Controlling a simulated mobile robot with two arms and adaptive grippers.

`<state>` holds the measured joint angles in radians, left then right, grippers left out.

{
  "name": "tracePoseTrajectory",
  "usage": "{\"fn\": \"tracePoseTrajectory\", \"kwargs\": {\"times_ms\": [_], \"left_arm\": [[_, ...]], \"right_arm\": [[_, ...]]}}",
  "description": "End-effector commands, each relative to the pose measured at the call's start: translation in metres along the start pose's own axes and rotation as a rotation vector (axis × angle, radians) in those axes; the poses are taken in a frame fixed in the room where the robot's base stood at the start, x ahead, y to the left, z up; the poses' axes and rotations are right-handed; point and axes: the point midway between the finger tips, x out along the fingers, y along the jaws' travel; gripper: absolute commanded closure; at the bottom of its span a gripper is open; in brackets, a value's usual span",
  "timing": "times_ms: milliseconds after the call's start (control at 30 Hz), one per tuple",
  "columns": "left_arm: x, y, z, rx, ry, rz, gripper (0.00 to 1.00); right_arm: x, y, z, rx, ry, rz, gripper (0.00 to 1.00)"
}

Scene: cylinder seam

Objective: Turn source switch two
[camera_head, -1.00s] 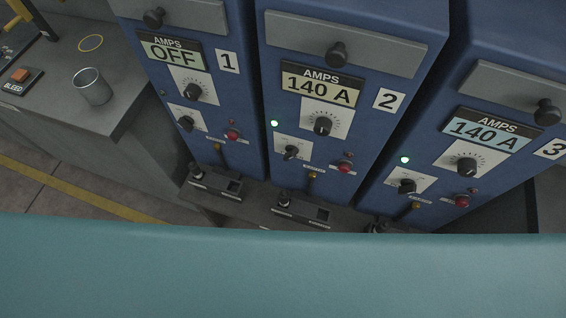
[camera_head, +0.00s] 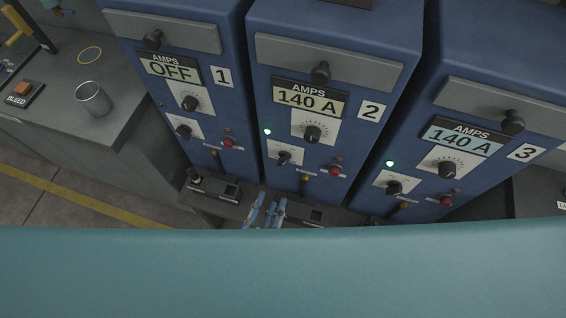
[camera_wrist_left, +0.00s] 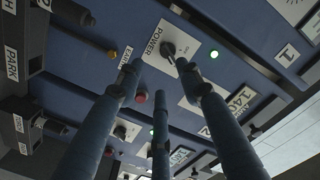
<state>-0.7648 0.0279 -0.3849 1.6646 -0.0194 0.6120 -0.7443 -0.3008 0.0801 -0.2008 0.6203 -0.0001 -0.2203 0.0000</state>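Source two is the middle blue cabinet (camera_head: 340,40), with a "140 A" display (camera_head: 310,97) and a lit green lamp (camera_head: 267,131). Its lower black knob (camera_head: 284,157) sits on a white plate. My left gripper (camera_head: 267,207) shows as blue fingers below that knob, in front of the cabinet foot. In the left wrist view, the spread fingers (camera_wrist_left: 160,85) are open and empty. A black knob (camera_wrist_left: 169,50) on a plate marked POWER lies just beyond their tips, beside a green lamp (camera_wrist_left: 213,52). Contact cannot be told. My right gripper is not in view.
Source one (camera_head: 170,70) reads OFF at the left; source three (camera_head: 465,100) reads 140 A at the right. Red buttons (camera_head: 335,171) sit close to the lower knobs. A bench with a metal cup (camera_head: 93,99) stands at left. A teal surface covers the bottom of the head view.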

Motion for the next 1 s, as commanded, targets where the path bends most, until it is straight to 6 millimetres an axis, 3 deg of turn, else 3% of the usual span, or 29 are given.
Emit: {"fn": "tracePoseTrajectory", "kwargs": {"times_ms": [167,633,800,1000], "left_arm": [[0.012,-0.008,-0.013,0.010,0.023,-0.022,0.64],[0.094,-0.009,-0.013,0.008,0.020,-0.019,0.64],[0.107,-0.008,-0.012,0.008,0.018,-0.018,0.64],[0.109,-0.008,-0.011,0.008,0.017,-0.017,0.64]], "right_arm": [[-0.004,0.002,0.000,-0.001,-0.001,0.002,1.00],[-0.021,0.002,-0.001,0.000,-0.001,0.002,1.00],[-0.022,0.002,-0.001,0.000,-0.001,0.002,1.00],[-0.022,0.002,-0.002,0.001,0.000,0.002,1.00]]}}
